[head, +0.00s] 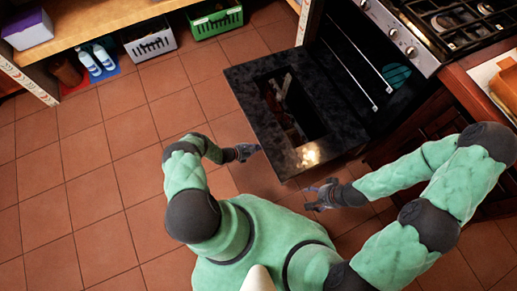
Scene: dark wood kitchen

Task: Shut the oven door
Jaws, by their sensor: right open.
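The oven door (246,93) is open, lowered flat in front of the oven (352,50). It is a dark speckled panel with a window in its middle, and a bright reflection shows near its front corner. The oven cavity is exposed, with metal rack bars and a teal round item (396,75) inside. My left gripper (255,149) is beside the door's outer left edge, near its front part; its fingers are too small to tell open from shut. My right gripper (312,195) is open, just in front of the door's near corner. I cannot tell whether either touches the door.
A stovetop with knobs (411,51) sits above the oven. A counter with an orange item (504,86) is at the right. A wooden shelf at the top left has a white crate (150,43), a green crate (216,21) and bottles (90,63) beneath. The tiled floor at left is clear.

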